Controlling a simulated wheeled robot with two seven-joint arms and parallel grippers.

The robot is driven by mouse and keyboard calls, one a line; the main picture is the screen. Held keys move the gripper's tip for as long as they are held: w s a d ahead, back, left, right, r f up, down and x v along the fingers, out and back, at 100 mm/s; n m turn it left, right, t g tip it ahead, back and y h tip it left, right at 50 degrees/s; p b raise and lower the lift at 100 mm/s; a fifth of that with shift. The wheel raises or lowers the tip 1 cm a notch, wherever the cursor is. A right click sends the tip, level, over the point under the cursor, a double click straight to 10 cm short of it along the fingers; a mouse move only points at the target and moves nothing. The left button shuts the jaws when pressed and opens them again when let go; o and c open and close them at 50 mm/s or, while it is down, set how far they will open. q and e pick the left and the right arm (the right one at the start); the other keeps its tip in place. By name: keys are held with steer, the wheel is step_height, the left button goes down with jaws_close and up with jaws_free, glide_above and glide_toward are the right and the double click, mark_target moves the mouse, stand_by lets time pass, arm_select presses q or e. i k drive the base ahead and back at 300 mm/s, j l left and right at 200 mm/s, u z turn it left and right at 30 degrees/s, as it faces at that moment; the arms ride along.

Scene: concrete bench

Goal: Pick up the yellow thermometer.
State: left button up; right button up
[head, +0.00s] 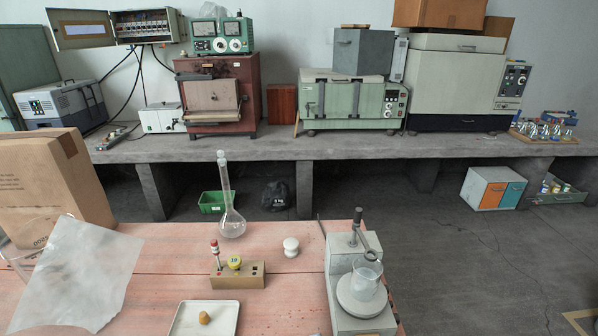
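A small wooden block (252,275) stands on the pink-topped bench, near the middle of the head view. A yellow round-topped piece (234,262) with a dark mark on its face sits upright in the block; it looks like the yellow thermometer, but its lower part is hidden in the block. A red-and-white topped piece (214,248) stands in the same block, just left of it. Neither of my grippers shows in the head view.
A tall glass flask (231,222) stands behind the block, and a white knob-shaped piece (291,247) behind right. A white tray (188,329) with a brown lump (205,318) lies in front.

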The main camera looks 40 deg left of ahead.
mark_target(234, 262)
steer(key=u, duration=1.8)
steer(key=k+l+z, duration=0.15)
steer(key=z, duration=0.25)
steer(key=k+l+z, duration=0.2)
steer(key=z, duration=0.2)
